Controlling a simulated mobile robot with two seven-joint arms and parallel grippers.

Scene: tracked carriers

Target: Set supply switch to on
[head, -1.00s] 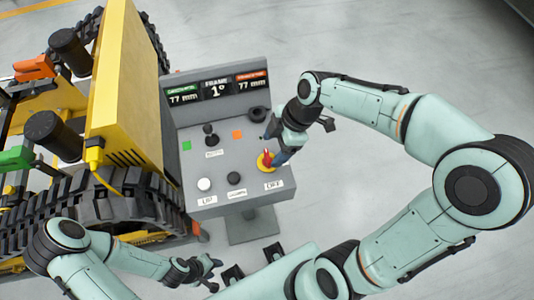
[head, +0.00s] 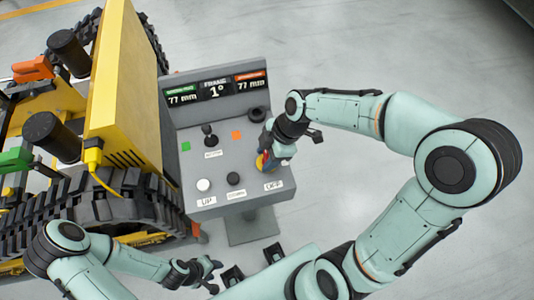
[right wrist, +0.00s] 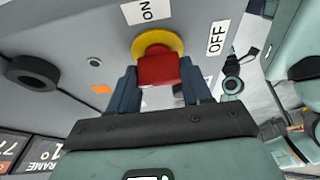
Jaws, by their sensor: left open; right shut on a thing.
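The supply switch is a red handle (right wrist: 158,70) on a round yellow base (right wrist: 150,42). It sits at the right side of the grey console (head: 215,172). In the right wrist view, an ON label (right wrist: 146,10) and an OFF label (right wrist: 217,37) lie beside the base. I cannot tell which label the handle points at. My right gripper (right wrist: 162,82) is shut on the red handle, with a blue finger on each side. In the head view my right gripper (head: 268,160) covers most of the switch. My left gripper (head: 211,275) is open and empty, below the console.
The console carries a black joystick (head: 208,136), a white button (head: 204,184), a black button (head: 233,178), green and orange squares, and a black ring (head: 258,114). A display (head: 215,90) stands behind. A yellow tracked carrier (head: 125,90) is close on the left. Floor at right is clear.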

